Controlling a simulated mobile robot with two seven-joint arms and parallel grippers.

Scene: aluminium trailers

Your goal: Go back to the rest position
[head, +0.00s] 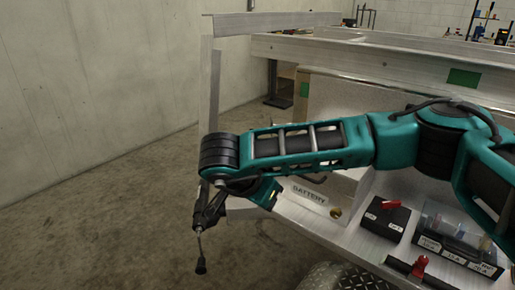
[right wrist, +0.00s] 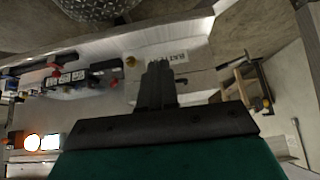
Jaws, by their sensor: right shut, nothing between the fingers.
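My right arm (head: 300,143) comes in from the right in the head view and reaches across in front of the trailer, bent at a black joint on the left. Its hand is partly hidden behind the forearm there. In the right wrist view my right gripper (right wrist: 158,82) has its fingers together with nothing between them. I cannot tell whether the fingertips touch anything. My left gripper is not in view.
The aluminium trailer frame (head: 385,60) fills the middle and right. A box labelled battery (head: 309,193), a black box (head: 385,220) with a red part and a clear-topped case (head: 455,240) sit on its ledge. A treadplate fender (head: 350,278) is below. Concrete floor (head: 90,225) is open at left.

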